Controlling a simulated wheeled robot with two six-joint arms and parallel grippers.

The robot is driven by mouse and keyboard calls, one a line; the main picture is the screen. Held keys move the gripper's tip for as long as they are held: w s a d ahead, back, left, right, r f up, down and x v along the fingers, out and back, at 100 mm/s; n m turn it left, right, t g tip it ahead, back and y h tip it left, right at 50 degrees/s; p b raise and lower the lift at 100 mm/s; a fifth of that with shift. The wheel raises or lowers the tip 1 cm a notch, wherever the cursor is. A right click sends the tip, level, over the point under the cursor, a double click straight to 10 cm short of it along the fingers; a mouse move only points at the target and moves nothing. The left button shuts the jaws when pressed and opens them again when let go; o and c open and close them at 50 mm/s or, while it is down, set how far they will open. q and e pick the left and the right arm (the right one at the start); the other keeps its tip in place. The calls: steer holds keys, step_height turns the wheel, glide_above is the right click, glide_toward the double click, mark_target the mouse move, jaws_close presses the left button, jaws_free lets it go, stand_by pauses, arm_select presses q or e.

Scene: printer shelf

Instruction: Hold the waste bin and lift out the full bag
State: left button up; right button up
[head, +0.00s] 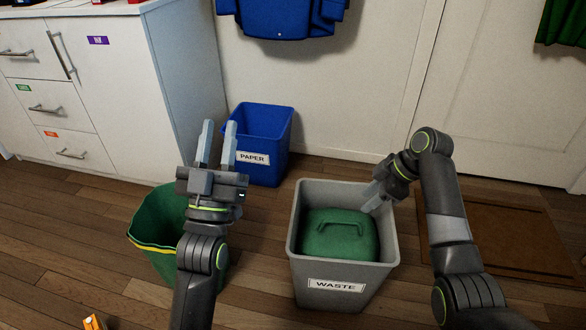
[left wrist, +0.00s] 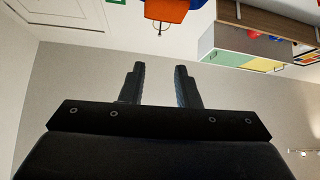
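The grey waste bin (head: 342,286), labelled WASTE, stands upright on the floor. The full green bag (head: 340,236) sits inside it, its handle loop on top, below the bin's rim. My right gripper (head: 372,202) is at the bin's back right corner, with its fingers over the rim area. Whether it is shut on the rim cannot be told. My left gripper (head: 218,130) is raised to the left of the bin, open and empty, fingers pointing up and away. Its parted fingers also show in the left wrist view (left wrist: 160,85), with nothing between them.
A blue paper bin (head: 265,125) stands behind, near the wall. A green container with a yellow band (head: 150,245) stands at left, partly hidden by my left arm. A white drawer cabinet (head: 110,90) is at back left. A brown mat (head: 515,235) lies at right.

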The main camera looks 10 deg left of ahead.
arm_select(q)
steer(key=w+d+f+g+h, duration=0.1)
steer(key=w+d+f+g, duration=0.1)
steer(key=w+f+g, duration=0.4)
steer(key=w+d+f+g+h, duration=0.15)
steer(key=w+f, duration=0.25)
steer(key=w, duration=0.5)
steer(key=g, duration=1)
glide_above(299, 195)
steer(key=s+a, duration=0.1)
steer(key=s, duration=0.2)
step_height(299, 195, down, 8)
steer(key=w+f+g, duration=0.1)
steer(key=f, duration=0.4)
steer(key=w+f+g, duration=0.1)
steer(key=f+g, duration=0.1)
steer(key=f, duration=0.4)
steer(key=w+f+g+y, duration=0.1)
steer(key=w+f, duration=0.1)
steer(key=f, duration=0.4)
steer(key=shift+d+m+g, duration=0.25)
steer(key=shift+d+m, duration=0.1)
steer(key=shift+m, duration=0.05)
steer(key=shift+c, duration=0.3)
jaws_close()
